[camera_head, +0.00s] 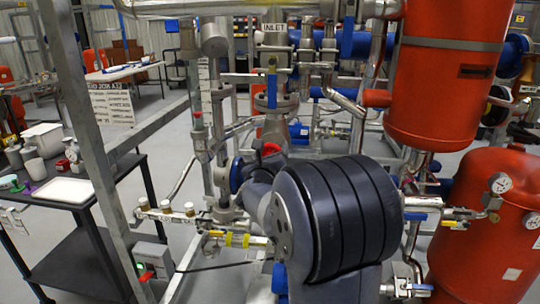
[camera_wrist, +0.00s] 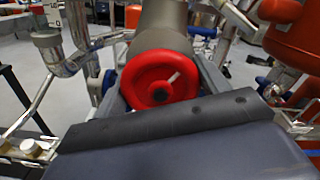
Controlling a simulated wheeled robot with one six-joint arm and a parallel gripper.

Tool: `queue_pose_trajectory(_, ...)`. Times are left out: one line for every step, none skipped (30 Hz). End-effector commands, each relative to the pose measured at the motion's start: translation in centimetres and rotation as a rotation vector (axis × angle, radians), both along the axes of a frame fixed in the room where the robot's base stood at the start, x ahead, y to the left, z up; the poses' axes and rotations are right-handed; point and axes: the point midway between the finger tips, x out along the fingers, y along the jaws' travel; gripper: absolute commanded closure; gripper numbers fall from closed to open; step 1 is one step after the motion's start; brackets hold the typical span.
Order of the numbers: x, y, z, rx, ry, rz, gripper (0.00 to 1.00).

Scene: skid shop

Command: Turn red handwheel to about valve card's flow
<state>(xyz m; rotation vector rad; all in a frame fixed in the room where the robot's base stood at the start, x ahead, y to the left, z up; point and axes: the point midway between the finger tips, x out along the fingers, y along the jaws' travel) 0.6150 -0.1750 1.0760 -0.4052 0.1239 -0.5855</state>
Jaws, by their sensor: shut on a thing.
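The red handwheel (camera_wrist: 148,70) is in the middle of the wrist view, with a dark hub and a short white mark to the upper right of the hub. My gripper (camera_wrist: 160,82) has one grey finger at each side of the wheel and is shut on its rim. In the head view a small red part of the handwheel (camera_head: 271,149) shows above my dark arm, which hides most of the wheel and gripper. A white card with dark lettering (camera_head: 111,104) hangs at the left on the frame; I cannot tell whether it is the valve card.
Steel pipes and frame posts (camera_head: 85,110) crowd around my arm. A red tank (camera_head: 440,85) and a lower red tank (camera_head: 485,225) with gauges stand at the right. A black cart (camera_head: 75,180) with small items stands at the left. Grey floor is open behind the cart.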

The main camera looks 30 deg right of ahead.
Motion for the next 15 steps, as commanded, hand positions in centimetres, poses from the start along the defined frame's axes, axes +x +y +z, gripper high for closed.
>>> queue_pose_trajectory(0.00,0.02,-0.05,-0.007,0.005,0.001,0.52)
queue_pose_trajectory(0.00,0.02,-0.06,-0.013,0.009,0.001,0.52)
queue_pose_trajectory(0.00,0.02,-0.08,-0.023,0.016,0.001,0.52)
queue_pose_trajectory(0.00,0.02,-0.08,-0.033,0.022,0.000,0.52)
queue_pose_trajectory(0.00,0.03,-0.10,-0.043,0.029,0.001,0.52)
queue_pose_trajectory(0.00,0.03,-0.11,-0.060,0.040,0.001,0.52)
queue_pose_trajectory(0.00,0.04,-0.11,-0.074,0.049,0.001,0.52)
queue_pose_trajectory(0.00,0.05,-0.13,-0.090,0.060,0.001,0.52)
queue_pose_trajectory(0.00,0.06,-0.13,-0.112,0.075,0.001,0.52)
queue_pose_trajectory(0.01,0.07,-0.15,-0.131,0.088,0.002,0.52)
queue_pose_trajectory(0.01,0.07,-0.16,-0.151,0.102,0.002,0.52)
queue_pose_trajectory(0.01,0.07,-0.17,-0.178,0.120,0.002,0.52)
queue_pose_trajectory(0.02,0.08,-0.18,-0.201,0.135,0.002,0.52)
queue_pose_trajectory(0.02,0.08,-0.18,-0.223,0.151,0.002,0.52)
queue_pose_trajectory(0.02,0.09,-0.18,-0.253,0.172,0.001,0.52)
